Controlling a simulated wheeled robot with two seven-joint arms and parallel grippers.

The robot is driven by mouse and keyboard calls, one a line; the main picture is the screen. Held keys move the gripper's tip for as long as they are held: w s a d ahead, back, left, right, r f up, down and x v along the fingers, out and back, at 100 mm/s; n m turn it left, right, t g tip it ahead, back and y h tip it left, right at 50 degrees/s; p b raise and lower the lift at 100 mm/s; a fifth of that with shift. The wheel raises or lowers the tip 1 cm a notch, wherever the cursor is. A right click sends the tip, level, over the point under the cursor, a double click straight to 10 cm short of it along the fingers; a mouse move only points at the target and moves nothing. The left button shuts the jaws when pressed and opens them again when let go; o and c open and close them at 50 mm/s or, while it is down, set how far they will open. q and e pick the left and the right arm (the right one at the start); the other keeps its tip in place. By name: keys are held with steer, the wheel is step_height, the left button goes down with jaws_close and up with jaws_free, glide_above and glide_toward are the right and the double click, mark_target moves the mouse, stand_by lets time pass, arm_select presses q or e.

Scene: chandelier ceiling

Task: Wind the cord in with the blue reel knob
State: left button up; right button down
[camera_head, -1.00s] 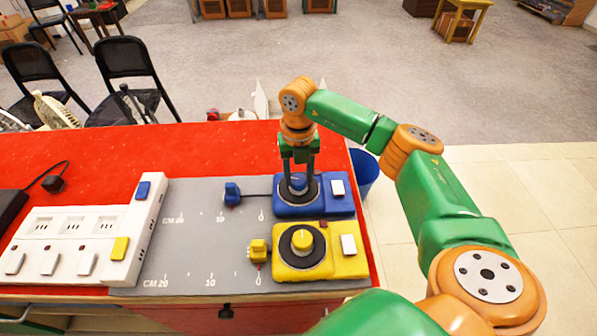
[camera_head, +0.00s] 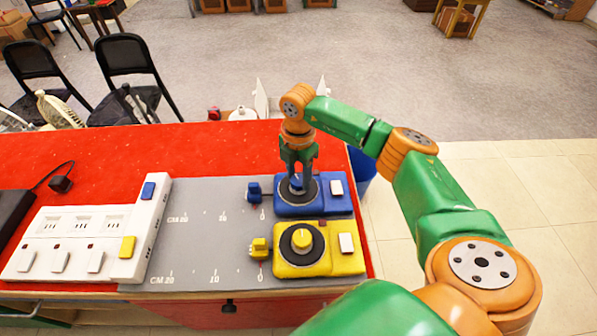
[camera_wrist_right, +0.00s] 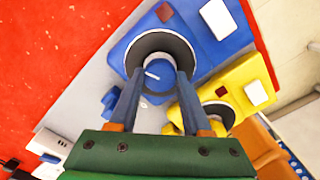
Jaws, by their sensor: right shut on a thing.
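The blue reel box (camera_head: 327,206) sits on a grey mat (camera_head: 195,245) printed with centimetre scales. Its blue knob (camera_wrist_right: 158,74), with a white mark, rises from a dark disc. My right gripper (camera_head: 298,184) points down over this box, its fingers shut on the blue knob; the wrist view shows one finger on each side of it. The fingers partly hide the knob in the head view. The blue plug (camera_head: 254,191) lies just left of the blue box, near the 0 mark, with very little cord showing. My left gripper is not in view.
A yellow reel box (camera_head: 345,262) with its own knob and yellow plug (camera_head: 259,247) stands just in front of the blue one. A white power strip (camera_head: 75,240) lies to the left. The red tabletop (camera_head: 210,150) is clear behind the mat.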

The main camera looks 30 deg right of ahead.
mark_target(299, 179)
steer(key=shift+m+p, duration=0.7)
steer(key=shift+m, duration=1.5)
steer(key=shift+c, duration=1.7)
jaws_free()
step_height(299, 179, up, 7)
steer(key=shift+b, duration=0.85)
